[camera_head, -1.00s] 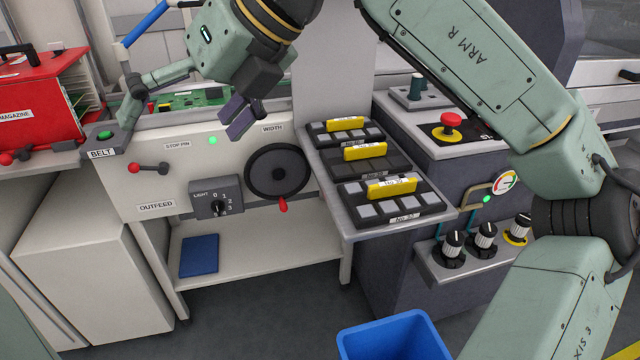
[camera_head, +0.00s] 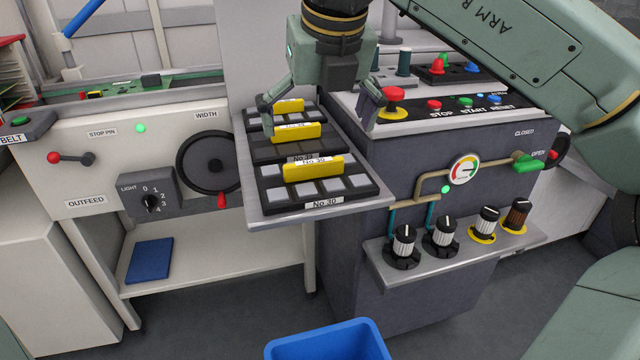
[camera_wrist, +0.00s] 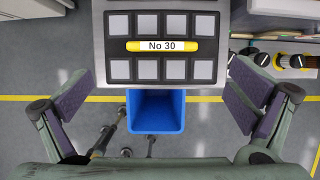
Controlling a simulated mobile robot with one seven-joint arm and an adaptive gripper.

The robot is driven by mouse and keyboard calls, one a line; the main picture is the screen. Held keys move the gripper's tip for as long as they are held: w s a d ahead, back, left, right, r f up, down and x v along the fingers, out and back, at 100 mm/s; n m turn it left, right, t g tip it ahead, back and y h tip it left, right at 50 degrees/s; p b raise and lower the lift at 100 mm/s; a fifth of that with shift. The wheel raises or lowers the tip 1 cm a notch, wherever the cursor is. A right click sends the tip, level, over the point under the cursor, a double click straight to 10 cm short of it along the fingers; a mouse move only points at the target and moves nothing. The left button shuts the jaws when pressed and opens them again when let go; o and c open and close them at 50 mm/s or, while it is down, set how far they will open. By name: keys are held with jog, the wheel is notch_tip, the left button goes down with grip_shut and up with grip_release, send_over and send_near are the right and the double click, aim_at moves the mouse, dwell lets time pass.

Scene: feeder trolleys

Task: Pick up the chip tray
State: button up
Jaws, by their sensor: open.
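Several black chip trays with yellow handles lie in a row on a grey metal shelf (camera_head: 262,208). The nearest chip tray (camera_head: 347,193), labelled No 30, holds light square chips. It fills the top middle of the wrist view, with its yellow handle (camera_wrist: 162,45) running crosswise. A middle tray (camera_head: 262,148) and a far tray (camera_head: 254,121) lie behind it. My gripper (camera_head: 317,122) is open and empty above the shelf, its fingers spread on either side of the row. In the wrist view my fingers are wide apart, touching nothing.
A control panel with a red stop button (camera_head: 393,94) stands right of the shelf. Several knobs (camera_head: 404,240) sit on a lower ledge. A blue bin (camera_head: 328,345) stands on the floor in front. A black handwheel (camera_head: 207,161) is on the left machine.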

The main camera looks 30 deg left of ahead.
aim_at(314, 162)
jog(key=x, duration=0.8)
jog(key=shift+w+f, duration=0.2)
jog(key=shift+f, duration=0.05)
jog(key=shift+c, duration=0.2)
jog(key=c, duration=1.2)
